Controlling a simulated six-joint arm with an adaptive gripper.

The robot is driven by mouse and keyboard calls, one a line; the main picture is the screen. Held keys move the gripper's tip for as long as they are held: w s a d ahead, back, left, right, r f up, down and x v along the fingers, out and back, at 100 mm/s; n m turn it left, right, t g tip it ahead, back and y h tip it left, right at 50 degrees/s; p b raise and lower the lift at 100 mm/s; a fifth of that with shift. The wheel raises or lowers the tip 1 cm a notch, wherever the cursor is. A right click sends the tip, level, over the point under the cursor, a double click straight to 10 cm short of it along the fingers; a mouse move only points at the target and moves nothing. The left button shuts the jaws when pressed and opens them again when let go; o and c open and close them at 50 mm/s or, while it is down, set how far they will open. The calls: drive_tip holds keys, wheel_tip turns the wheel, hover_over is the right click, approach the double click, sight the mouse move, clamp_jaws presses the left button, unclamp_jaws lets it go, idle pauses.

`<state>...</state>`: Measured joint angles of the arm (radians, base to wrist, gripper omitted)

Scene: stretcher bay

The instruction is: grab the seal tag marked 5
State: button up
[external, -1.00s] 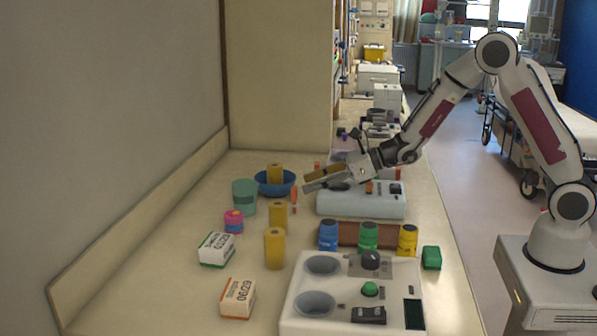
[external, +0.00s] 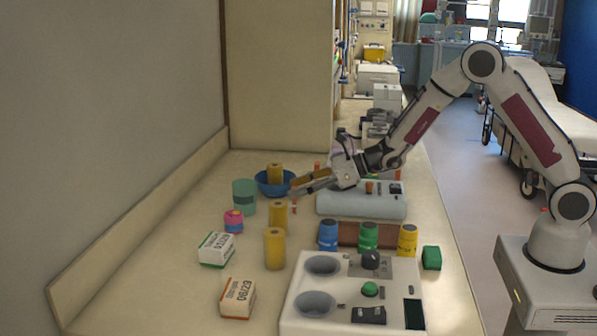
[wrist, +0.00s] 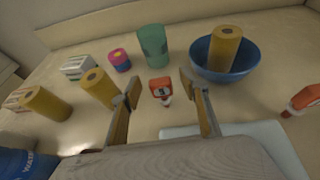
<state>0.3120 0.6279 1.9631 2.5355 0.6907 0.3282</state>
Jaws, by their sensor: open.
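A small orange-red seal tag (wrist: 160,88) with a dark mark on a pale label lies on the counter in the wrist view; I cannot read the mark surely. Its lower end shows just below my gripper in the external view (external: 294,209). My gripper (external: 298,184) is open and tilted down over the counter. In the wrist view its fingers (wrist: 160,82) stand to either side of the tag, with clear gaps. Whether the fingertips are at its height I cannot tell. A second orange tag (wrist: 303,99) is at the right edge; its face is not readable.
A blue bowl (wrist: 198,67) holding a yellow cylinder (wrist: 224,48) is just beyond the tag. A teal cup (wrist: 153,45), a pink-and-blue jar (wrist: 119,59) and yellow cylinders (wrist: 97,84) stand to the left. A pale device (external: 360,205) is right of my gripper.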

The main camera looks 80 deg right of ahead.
drive_tip(key=shift+x, duration=0.75)
drive_tip(key=c, duration=0.9)
